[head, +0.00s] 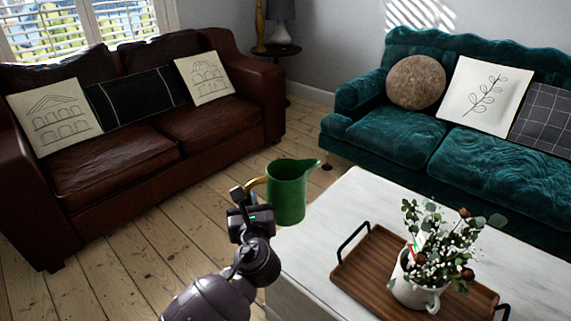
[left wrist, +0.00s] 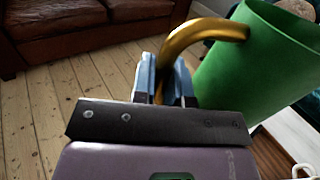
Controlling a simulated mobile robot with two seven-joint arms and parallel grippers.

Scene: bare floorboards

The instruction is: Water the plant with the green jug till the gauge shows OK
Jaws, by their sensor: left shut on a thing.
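A green jug (head: 287,192) with a gold handle is held upright in the air, beside the near left edge of the white table. My left gripper (head: 250,192) is shut on its handle; the left wrist view shows the fingers (left wrist: 172,80) around the gold handle and the green jug (left wrist: 255,60) to their right. The plant (head: 445,240) stands in a white pot (head: 415,285) on a wooden tray on the table, right of and nearer than the jug. A small red, white and green gauge (head: 414,250) sticks up in the pot; its reading is too small to tell. My right gripper is not in view.
The white table (head: 345,205) bears the wooden tray (head: 375,250) with black handles. A brown leather sofa (head: 130,160) stands at the left, a teal sofa (head: 400,140) at the back right. Bare floorboards (head: 150,235) lie between. A side table (head: 277,50) stands in the corner.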

